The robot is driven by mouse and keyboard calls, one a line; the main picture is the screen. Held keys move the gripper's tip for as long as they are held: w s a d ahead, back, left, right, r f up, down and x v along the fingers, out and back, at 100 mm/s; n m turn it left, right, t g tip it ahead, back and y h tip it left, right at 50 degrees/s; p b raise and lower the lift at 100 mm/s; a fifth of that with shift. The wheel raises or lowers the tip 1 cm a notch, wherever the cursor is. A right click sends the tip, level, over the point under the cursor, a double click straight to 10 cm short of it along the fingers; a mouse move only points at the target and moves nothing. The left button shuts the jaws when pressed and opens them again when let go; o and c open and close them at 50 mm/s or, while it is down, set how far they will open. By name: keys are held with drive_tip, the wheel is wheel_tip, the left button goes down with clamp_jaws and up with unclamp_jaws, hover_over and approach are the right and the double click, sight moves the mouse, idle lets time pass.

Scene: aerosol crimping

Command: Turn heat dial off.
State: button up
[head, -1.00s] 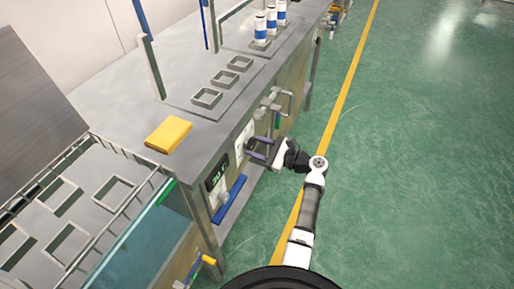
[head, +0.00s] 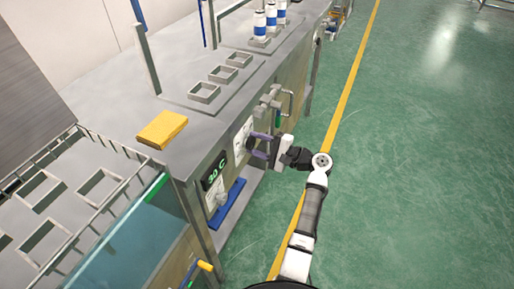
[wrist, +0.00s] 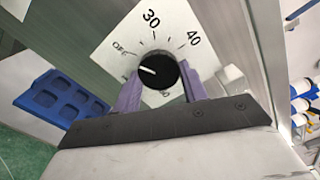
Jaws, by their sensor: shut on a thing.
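The heat dial (wrist: 158,70) is a round black knob on a white plate marked OFF, 30 and 40 in the wrist view. Its white pointer line points left, a little below the OFF mark. My gripper (wrist: 160,88) has its purple fingers shut on the dial, one at each side. In the head view my gripper (head: 261,146) reaches the front panel at the white dial plate (head: 243,138); the fingers hide most of the knob there. A green display (head: 217,172) left of the plate reads about 30 C.
A yellow block (head: 162,130) lies on the bench top (head: 130,95). A glass-fronted water tank (head: 125,235) with wire racks stands at lower left. White-and-blue cans (head: 260,27) stand at the back. A bar handle (head: 286,103) juts out just beyond my gripper. The green floor at right is clear.

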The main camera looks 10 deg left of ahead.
drive_tip(key=shift+n, duration=0.6)
drive_tip(key=o, duration=1)
drive_tip(key=shift+c, duration=0.2)
drive_tip(key=s+d+b, duration=0.2)
drive_tip(key=d, duration=1.1)
drive_tip(key=shift+s+d, duration=0.35)
